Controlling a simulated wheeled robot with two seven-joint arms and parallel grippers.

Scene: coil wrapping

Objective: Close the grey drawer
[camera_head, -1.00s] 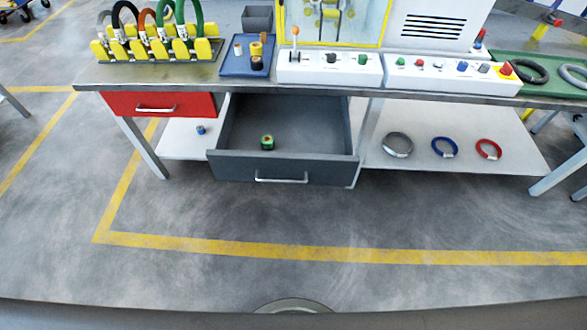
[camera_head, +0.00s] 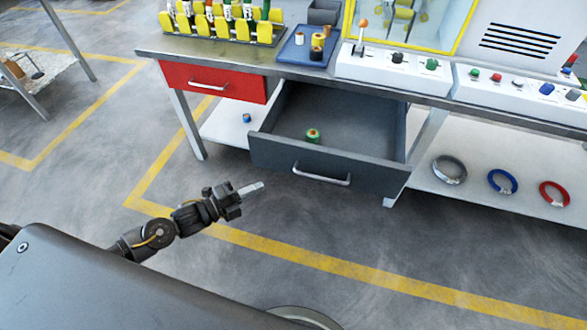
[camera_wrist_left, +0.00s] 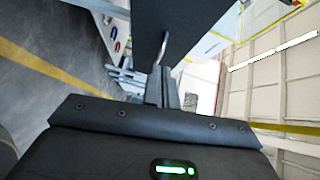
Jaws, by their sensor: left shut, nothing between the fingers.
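The grey drawer (camera_head: 262,151) is pulled out under the workbench, with its metal handle (camera_head: 320,177) on the front. A green roll (camera_head: 313,136) lies inside it. My left gripper (camera_head: 256,187) is shut and empty, in front of the drawer's left part and apart from it in the head view. In the left wrist view the shut fingers (camera_wrist_left: 158,88) point toward a dark panel (camera_wrist_left: 170,28) with a metal handle (camera_wrist_left: 163,46), which looks like the drawer front. My right gripper is out of view.
A closed red drawer (camera_head: 212,82) is left of the grey one. The worktop (camera_head: 150,48) carries a blue tray (camera_head: 306,48) and control boxes (camera_head: 395,68). Several coils, such as the blue one (camera_head: 502,182), lie on the lower shelf. The floor in front is clear.

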